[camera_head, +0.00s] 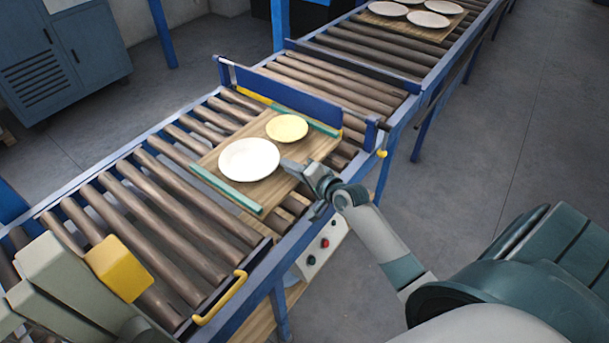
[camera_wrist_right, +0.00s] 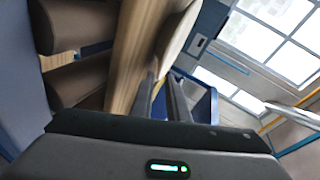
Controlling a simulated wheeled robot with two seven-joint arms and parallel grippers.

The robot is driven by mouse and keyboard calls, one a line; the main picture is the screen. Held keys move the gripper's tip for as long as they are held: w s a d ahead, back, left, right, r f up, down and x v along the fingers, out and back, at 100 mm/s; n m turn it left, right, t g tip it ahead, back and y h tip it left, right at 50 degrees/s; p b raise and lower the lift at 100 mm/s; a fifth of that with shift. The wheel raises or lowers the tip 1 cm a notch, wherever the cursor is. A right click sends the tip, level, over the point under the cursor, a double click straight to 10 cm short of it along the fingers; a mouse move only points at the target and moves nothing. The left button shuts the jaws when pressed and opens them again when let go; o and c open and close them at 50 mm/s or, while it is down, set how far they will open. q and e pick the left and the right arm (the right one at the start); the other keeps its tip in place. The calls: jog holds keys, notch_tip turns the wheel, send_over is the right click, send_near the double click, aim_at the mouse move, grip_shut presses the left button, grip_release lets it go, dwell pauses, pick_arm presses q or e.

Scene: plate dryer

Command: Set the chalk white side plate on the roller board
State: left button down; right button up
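The chalk white plate (camera_head: 249,159) lies flat on the wooden board (camera_head: 207,160) that rests on the rollers, with green strips along its two ends. A smaller pale yellow plate (camera_head: 287,128) lies behind it, to the right. My right gripper (camera_head: 290,165) is low at the white plate's right edge. In the right wrist view, the two dark fingers (camera_wrist_right: 164,92) stand a narrow gap apart, with a pale plate edge (camera_wrist_right: 178,42) just ahead of their tips. Whether they touch the rim is unclear. My left gripper is not in view.
A blue gate (camera_head: 285,98) stands across the conveyor behind the board. Beyond it, another board (camera_head: 440,36) carries several white plates. A sage block with a yellow part (camera_head: 118,268) stands at the lower left. Bare rollers (camera_head: 165,215) lie left of the board.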

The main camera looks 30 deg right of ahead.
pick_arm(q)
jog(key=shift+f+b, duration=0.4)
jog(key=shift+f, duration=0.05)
pick_arm(e)
jog(key=v, duration=0.6)
jog(key=shift+s+r, duration=0.1)
jog(key=shift+s, duration=0.2)
dwell(1.0)
